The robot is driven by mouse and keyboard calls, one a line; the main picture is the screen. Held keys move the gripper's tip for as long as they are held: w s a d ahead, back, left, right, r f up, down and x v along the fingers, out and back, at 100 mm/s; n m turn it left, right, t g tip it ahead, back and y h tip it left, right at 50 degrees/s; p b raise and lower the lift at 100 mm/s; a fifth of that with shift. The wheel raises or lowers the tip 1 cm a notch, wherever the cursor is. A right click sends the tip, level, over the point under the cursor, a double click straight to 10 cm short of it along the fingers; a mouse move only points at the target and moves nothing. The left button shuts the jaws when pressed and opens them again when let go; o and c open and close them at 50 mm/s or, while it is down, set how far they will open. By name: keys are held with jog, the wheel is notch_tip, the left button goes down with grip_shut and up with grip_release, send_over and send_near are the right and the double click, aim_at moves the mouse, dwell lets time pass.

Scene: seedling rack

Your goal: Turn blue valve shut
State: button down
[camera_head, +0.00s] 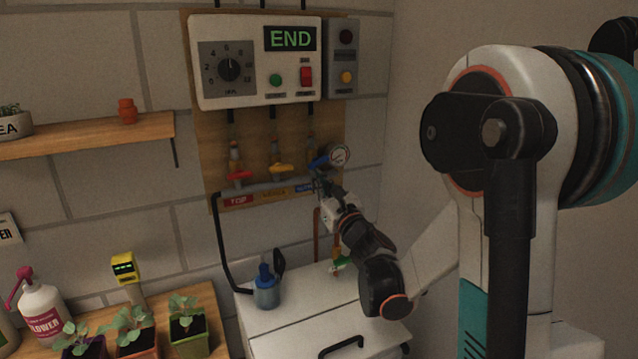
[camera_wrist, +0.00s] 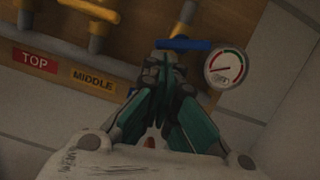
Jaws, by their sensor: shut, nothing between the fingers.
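The blue valve (camera_head: 320,161) is the rightmost of three valves on the pipe under the control box. Its blue bar handle (camera_wrist: 185,44) lies across the upright branch pipe in the wrist view, and slants up to the right in the head view. My gripper (camera_head: 319,177) is at the valve, just below the handle. In the wrist view its closed fingertips (camera_wrist: 166,58) reach the handle's left half from below. Whether they touch it I cannot tell. Nothing shows between the fingers. The label below the blue valve is partly hidden by my gripper.
A yellow valve (camera_head: 280,168) and a red valve (camera_head: 238,178) sit to the left. A round gauge (camera_head: 340,155) is close to the right of the blue handle. The control box (camera_head: 258,62) reads END. A blue bottle (camera_head: 265,289) stands on the white cabinet (camera_head: 300,318) below.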

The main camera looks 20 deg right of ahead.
jog(key=shift+a+m, duration=0.25)
jog(key=shift+m, duration=0.05)
dwell(1.9)
